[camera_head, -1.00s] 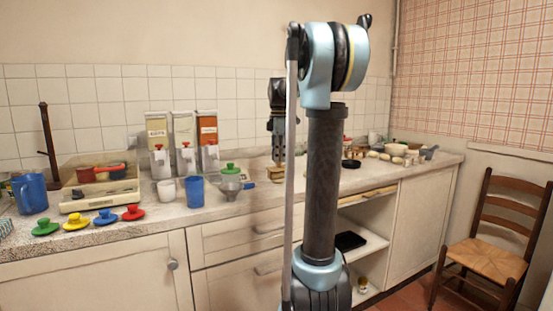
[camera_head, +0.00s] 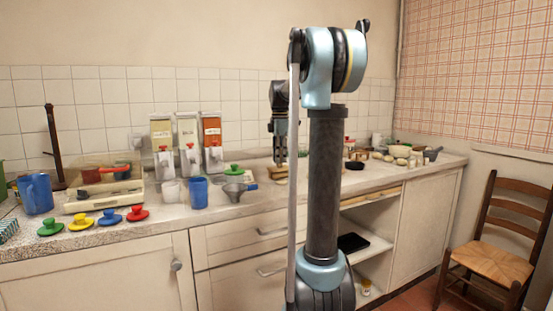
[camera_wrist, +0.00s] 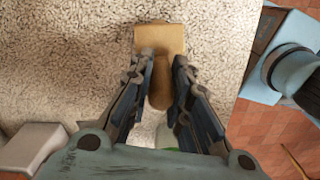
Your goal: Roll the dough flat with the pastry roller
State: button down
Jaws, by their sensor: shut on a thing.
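In the wrist view my gripper (camera_wrist: 160,68) points down at the speckled counter, its two dark fingers on either side of a tan wooden piece (camera_wrist: 160,88). This looks like the handle of the pastry roller, and it joins a wider tan block (camera_wrist: 158,37) beyond the fingertips. In the head view my gripper (camera_head: 279,160) is low over the counter behind my arm column, with a tan piece (camera_head: 279,172) right under it. I cannot tell the dough apart from the tan block, nor whether the roller touches it.
Cups, a blue mug (camera_head: 37,193), a scale (camera_head: 103,193), coloured knobs and dispensers (camera_head: 188,145) fill the counter's left. Pale lumps (camera_head: 400,151) and small pots stand at the right. A chair (camera_head: 490,235) is on the floor at right.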

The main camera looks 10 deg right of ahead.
jog(key=shift+w+a+f, duration=0.15)
jog(key=shift+w+f, duration=0.2)
jog(key=shift+w, duration=0.05)
jog(key=s, duration=0.1)
jog(key=s+d, duration=0.1)
jog(key=s, duration=0.2)
jog(key=shift+s+d, duration=0.25)
jog(key=shift+s, duration=0.1)
dwell(2.3)
notch_tip(320, 180, up, 7)
dwell(0.9)
jog(key=shift+w, duration=0.1)
dwell(0.4)
jog(key=shift+w+a+f, duration=0.1)
jog(key=shift+w+f, duration=0.15)
jog(key=shift+f, duration=0.4)
jog(key=shift+w+a+f, duration=0.1)
jog(key=shift+w+f, duration=0.2)
jog(key=shift+f, duration=0.35)
jog(key=shift+w+a+f, duration=0.1)
jog(key=shift+w+f, duration=0.15)
jog(key=shift+f, duration=0.4)
jog(key=shift+w+a+f, duration=0.1)
jog(key=shift+w+f, duration=0.1)
jog(key=shift+f, duration=0.4)
jog(key=shift+w+f, duration=0.2)
jog(key=shift+f, duration=0.35)
